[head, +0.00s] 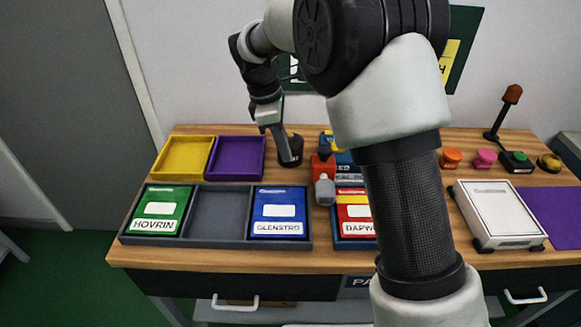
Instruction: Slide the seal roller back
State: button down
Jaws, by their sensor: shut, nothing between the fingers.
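My gripper (285,155) points down over the back of the table, left of centre. It is shut, with its fingertips at a dark, round, cup-like thing (295,150); whether they touch it I cannot tell. To the right is an orange piece (323,167) with a light grey rounded end (325,191) toward the front, which looks like the seal roller. It stands at the left edge of a blue tray with cartons, apart from my gripper. My own arm hides what lies right of it.
A grey tray (217,245) holds a green HOVRIN carton (160,209) and a blue GLENSTRO carton (279,212), its middle compartment empty. Yellow (183,158) and purple (237,158) trays lie behind. A white scale-like box (497,212), coloured buttons and a lever (501,112) stand right.

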jog(key=b+x, duration=0.1)
jog(key=x, duration=0.9)
jog(key=shift+f+b, duration=0.15)
jog(key=shift+b, duration=0.2)
jog(key=d, duration=0.3)
jog(key=shift+d+f, duration=0.15)
jog(key=shift+f, duration=0.05)
jog(key=shift+d, duration=0.4)
jog(key=shift+d, duration=0.15)
